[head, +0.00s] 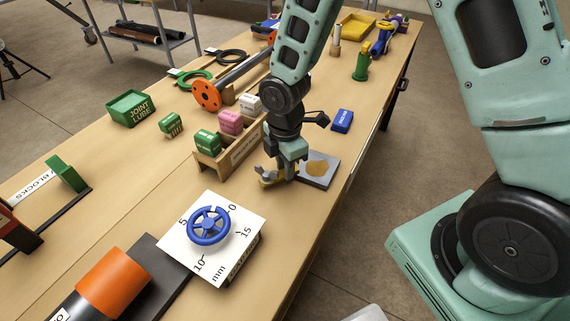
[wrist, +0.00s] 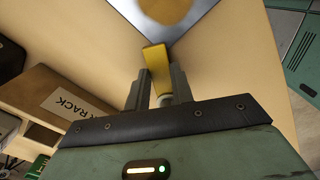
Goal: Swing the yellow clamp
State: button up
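The yellow clamp (head: 267,181) is low over the table near its right edge, with a grey rounded part beside it. My gripper (head: 283,174) points down at it, and its fingers partly hide it in the head view. In the wrist view a yellow bar of the clamp (wrist: 157,62) runs between the two fingers of my gripper (wrist: 159,82). The fingers lie close against both sides of the bar and look shut on it. A pale round part shows at the bar's near end.
A grey plate with a tan disc (head: 318,167) lies right of my gripper. A wooden rack (head: 226,158) with coloured blocks stands to the left. A white dial board with a blue wheel (head: 209,226) stands in front. A blue box (head: 342,121) lies farther back.

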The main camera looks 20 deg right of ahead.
jog(key=shift+w+a+r+n+p, duration=0.1)
jog(key=shift+w+r+n+p, duration=0.1)
jog(key=shift+n+p, duration=0.3)
jog(key=shift+w+r+n+p, duration=0.1)
jog(key=shift+w+n+p, duration=0.1)
jog(key=shift+n+p, duration=0.3)
grip_shut()
jog(key=shift+w+a+f+n+p, duration=0.15)
jog(key=shift+w+n+p, duration=0.25)
jog(key=shift+n+p, duration=0.45)
jog(key=shift+w+a+f+n, duration=0.1)
jog(key=shift+w+f+n, duration=0.05)
jog(key=shift+n, duration=0.3)
jog(key=o, duration=0.9)
grip_release()
